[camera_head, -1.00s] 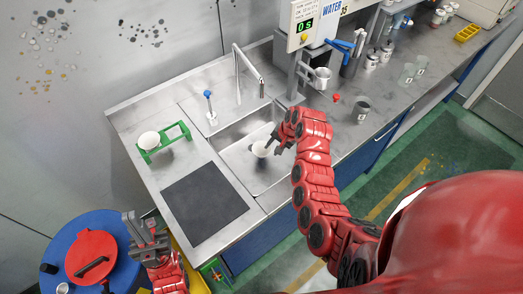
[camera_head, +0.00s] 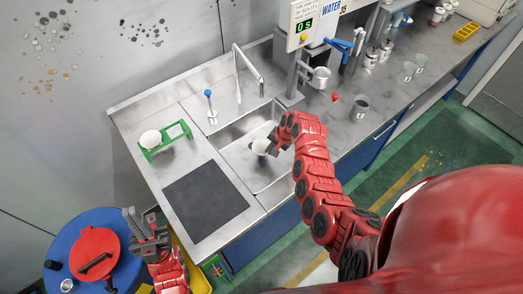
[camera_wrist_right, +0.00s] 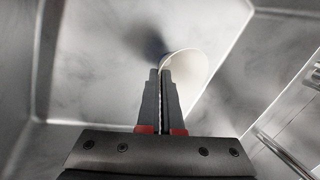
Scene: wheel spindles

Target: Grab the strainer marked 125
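A white cup-like vessel (camera_head: 259,146), possibly a strainer, is in the sink (camera_head: 232,158). No 125 marking is readable on it. My right gripper (camera_head: 271,143) reaches into the sink from the right. In the right wrist view its fingers (camera_wrist_right: 162,78) are nearly together, with the rim of the white vessel (camera_wrist_right: 187,66) at their tips; they seem to pinch its wall. A dark shadow lies beside the vessel. Another white round vessel (camera_head: 150,138) sits in a green rack (camera_head: 177,130) left of the sink. My left gripper (camera_head: 140,222) is empty, its fingers apart, beside the counter.
A dark mat (camera_head: 205,203) lies on the counter in front of the rack. A tap (camera_head: 238,72) stands behind the sink. A water dispenser (camera_head: 307,38) and grey cups (camera_head: 360,107) stand to the right. A blue drum with a red lid (camera_head: 92,250) is at lower left.

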